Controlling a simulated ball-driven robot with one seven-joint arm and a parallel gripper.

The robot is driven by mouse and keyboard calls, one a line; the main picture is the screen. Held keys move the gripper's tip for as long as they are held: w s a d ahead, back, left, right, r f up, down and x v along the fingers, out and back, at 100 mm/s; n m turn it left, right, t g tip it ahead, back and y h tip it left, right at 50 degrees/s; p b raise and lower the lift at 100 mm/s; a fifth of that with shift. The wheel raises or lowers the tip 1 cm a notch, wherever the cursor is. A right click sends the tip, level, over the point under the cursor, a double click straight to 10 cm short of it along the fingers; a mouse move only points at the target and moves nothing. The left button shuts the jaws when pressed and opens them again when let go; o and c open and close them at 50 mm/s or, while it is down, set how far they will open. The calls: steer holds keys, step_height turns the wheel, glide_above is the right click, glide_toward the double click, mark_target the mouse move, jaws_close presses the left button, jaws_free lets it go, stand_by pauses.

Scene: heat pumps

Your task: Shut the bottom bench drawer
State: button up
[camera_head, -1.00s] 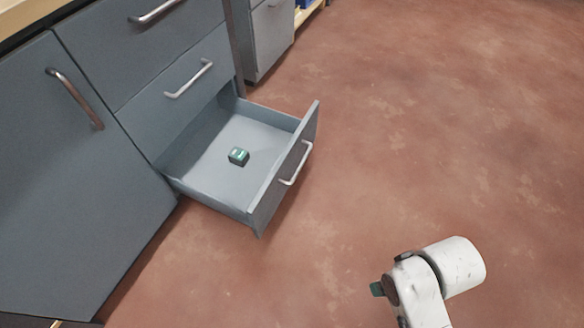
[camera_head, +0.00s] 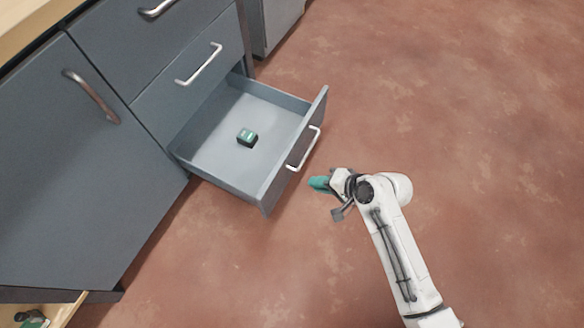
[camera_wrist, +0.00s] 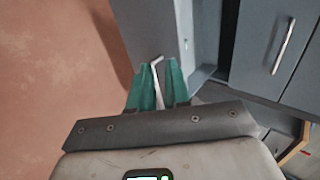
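The bottom bench drawer (camera_head: 218,160) is pulled out of the grey bench cabinet, and its inside shows. Its front panel (camera_head: 275,190) carries a silver bar handle (camera_head: 303,150). A small green and dark box (camera_head: 247,138) lies on the drawer floor. My gripper (camera_head: 318,183) is outside the drawer, just in front of the front panel near the handle's lower end. In the wrist view, my gripper's green fingers (camera_wrist: 159,80) point at the drawer front (camera_wrist: 152,30) with a narrow gap between them. The handle (camera_wrist: 158,85) shows in this gap; contact cannot be seen.
A closed drawer with a handle (camera_head: 199,64) sits above the open one. A closed cabinet door (camera_head: 80,170) is at the left. An open wooden compartment (camera_head: 55,308) shows at the lower left. The reddish floor (camera_head: 470,120) is clear to the right.

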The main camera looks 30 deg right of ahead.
mark_target(276, 177)
steer(key=b+x, duration=0.4)
steer(key=x, duration=0.5)
steer(key=shift+f, duration=0.3)
jaws_close()
steer(key=w+a, duration=0.1)
steer(key=w+a+b, duration=0.1)
steer(key=shift+w+f, duration=0.1)
steer(key=shift+w, duration=0.3)
steer(key=shift+w+a, duration=0.3)
steer(key=shift+w, duration=0.1)
